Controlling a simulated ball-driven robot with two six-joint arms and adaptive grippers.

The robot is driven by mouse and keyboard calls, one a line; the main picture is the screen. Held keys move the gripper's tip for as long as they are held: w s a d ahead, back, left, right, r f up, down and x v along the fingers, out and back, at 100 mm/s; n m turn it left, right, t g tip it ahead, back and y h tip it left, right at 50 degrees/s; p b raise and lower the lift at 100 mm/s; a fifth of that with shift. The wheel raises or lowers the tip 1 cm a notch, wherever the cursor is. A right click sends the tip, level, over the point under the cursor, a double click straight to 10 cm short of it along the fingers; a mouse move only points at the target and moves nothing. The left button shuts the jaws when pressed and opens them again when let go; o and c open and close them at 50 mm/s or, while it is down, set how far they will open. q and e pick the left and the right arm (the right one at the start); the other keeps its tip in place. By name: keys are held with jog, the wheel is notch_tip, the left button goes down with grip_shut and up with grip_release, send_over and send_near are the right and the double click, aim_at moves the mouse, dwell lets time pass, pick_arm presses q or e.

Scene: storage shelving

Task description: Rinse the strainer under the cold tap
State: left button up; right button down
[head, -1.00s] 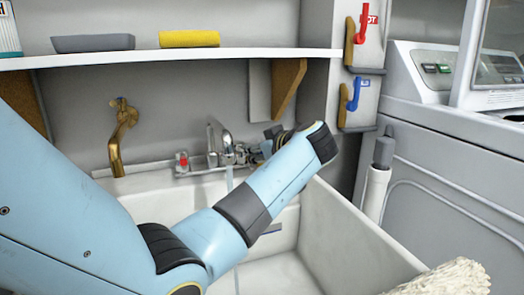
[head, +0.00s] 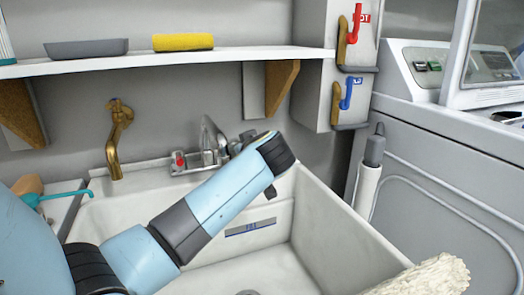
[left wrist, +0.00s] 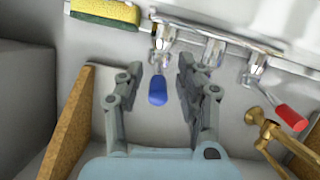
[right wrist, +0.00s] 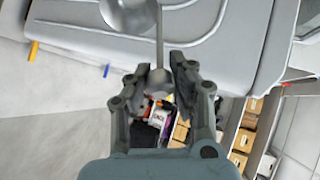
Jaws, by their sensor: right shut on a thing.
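The metal tap (head: 213,140) stands at the back of the white sink, with a red handle (head: 179,160) on its left. In the left wrist view the blue cold handle (left wrist: 157,90) lies between the fingers of my left gripper (left wrist: 157,80), which stand apart with gaps on both sides. In the head view my left gripper (head: 236,145) is partly hidden behind its wrist. My right gripper (right wrist: 161,75) shows only in its wrist view, shut on the thin handle of the strainer (right wrist: 126,12). The strainer's round metal bowl is cut off at the top. No water stream shows now.
The white sink basin (head: 265,265) is open below my left arm. A brass tap (head: 116,140) is on the wall. A grey machine (head: 440,150) stands right.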

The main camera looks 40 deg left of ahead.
pick_arm(q)
jog(key=v, duration=1.2)
dwell(0.3)
